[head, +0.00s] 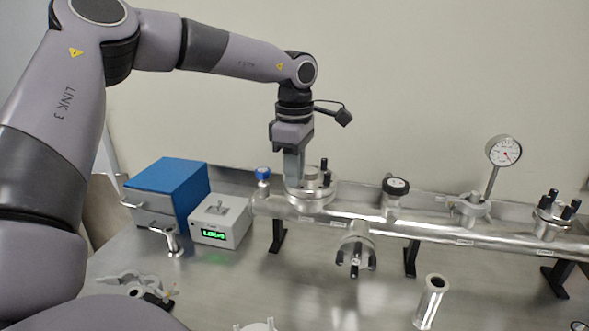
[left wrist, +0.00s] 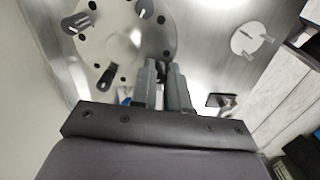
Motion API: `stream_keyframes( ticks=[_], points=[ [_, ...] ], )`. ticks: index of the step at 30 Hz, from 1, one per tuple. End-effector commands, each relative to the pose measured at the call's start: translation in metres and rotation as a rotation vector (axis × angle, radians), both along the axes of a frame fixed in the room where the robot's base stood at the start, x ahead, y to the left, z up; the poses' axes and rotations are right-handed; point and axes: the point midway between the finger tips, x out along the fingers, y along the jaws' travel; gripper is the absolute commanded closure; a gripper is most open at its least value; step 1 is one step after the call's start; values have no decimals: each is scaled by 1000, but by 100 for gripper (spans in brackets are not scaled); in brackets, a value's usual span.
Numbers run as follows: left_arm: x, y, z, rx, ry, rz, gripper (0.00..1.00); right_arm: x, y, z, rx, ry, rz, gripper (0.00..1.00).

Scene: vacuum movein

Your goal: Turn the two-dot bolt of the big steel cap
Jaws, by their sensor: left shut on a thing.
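The big steel cap (head: 311,197) sits on top of the pipe, left of centre in the head view. Its round face (left wrist: 120,38) fills the upper left of the left wrist view, with several black bolts and small dark marks on it. One black bolt (head: 325,172) stands upright on it. My left gripper (head: 293,184) points straight down at the cap's left part. Its two fingers (left wrist: 164,84) are close together, shut on what appears to be a bolt, which they hide. I cannot make out which bolt bears two dots. My right gripper is not in view.
The steel pipe (head: 432,231) runs right, carrying a black-topped fitting (head: 396,187), a dial gauge (head: 504,151) and a bolted flange (head: 557,213). A blue box (head: 167,190) and a display box (head: 221,221) stand left. A steel tube (head: 430,303) stands in front on the bench.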

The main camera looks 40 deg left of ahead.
Motion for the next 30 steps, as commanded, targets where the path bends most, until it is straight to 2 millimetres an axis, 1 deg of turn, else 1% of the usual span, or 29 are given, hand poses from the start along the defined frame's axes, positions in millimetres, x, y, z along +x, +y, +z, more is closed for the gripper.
stream_keyframes(
  ticks=[21,30],
  points=[
    [0,0,0,0,0,-681,100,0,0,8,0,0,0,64],
    [0,0,1,0,0,-930,100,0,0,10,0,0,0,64]
  ],
)
